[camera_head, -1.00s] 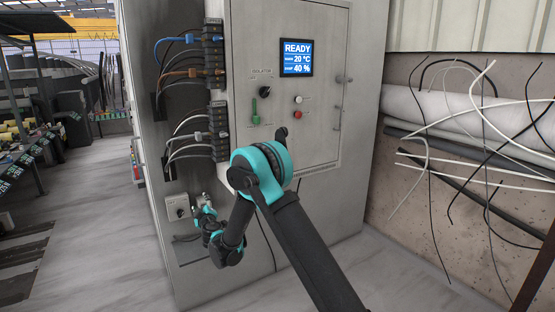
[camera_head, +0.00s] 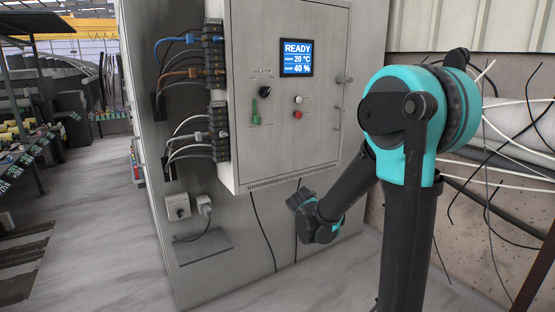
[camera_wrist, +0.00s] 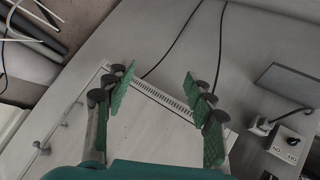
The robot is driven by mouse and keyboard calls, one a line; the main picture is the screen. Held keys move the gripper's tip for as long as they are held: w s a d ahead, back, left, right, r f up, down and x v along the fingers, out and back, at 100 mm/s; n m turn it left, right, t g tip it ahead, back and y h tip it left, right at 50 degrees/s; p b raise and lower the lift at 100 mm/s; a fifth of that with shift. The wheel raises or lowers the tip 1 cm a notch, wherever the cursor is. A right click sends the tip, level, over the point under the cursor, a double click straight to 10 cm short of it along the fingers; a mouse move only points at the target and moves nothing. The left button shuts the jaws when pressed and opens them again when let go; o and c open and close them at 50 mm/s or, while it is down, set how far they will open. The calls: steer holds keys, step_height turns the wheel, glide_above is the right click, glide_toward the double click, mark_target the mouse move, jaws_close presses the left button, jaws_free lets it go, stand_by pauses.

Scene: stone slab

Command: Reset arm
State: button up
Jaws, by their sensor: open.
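My gripper (camera_wrist: 160,88) is open and empty in the wrist view, with green-padded fingers spread apart before the cabinet's lower edge. In the head view my arm's elbow is at the right, and its far end points toward the cabinet below the door; the fingers are not clear there. The grey cabinet (camera_head: 200,262) stands upright. Its screen (camera_head: 296,58) reads READY, 20 °C and 40 %. A white plug (camera_head: 204,203) sits at the cabinet's lower left, apart from my gripper; it also shows in the wrist view (camera_wrist: 262,126).
A switch box with a knob (camera_head: 177,207) is beside the plug, above a small grey shelf (camera_head: 204,247). Black cables (camera_head: 262,235) hang below the door. Pipes (camera_head: 405,105) and loose wires line the right wall. Floor at the left (camera_head: 105,210) is clear.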

steer(key=s+d+f+m+g+y, duration=0.1)
steer(key=s+d+f+g, duration=0.1)
steer(key=s, duration=0.8)
steer(key=s+d+f+m+g, duration=0.1)
steer(key=s+f, duration=0.3)
steer(key=s, duration=0.6)
steer(key=s+d+f+m+g+y, duration=0.1)
steer(key=s+d+f+g, duration=0.2)
steer(key=s, duration=0.7)
steer(key=shift+d+y, duration=0.3)
steer(key=shift+d, duration=0.3)
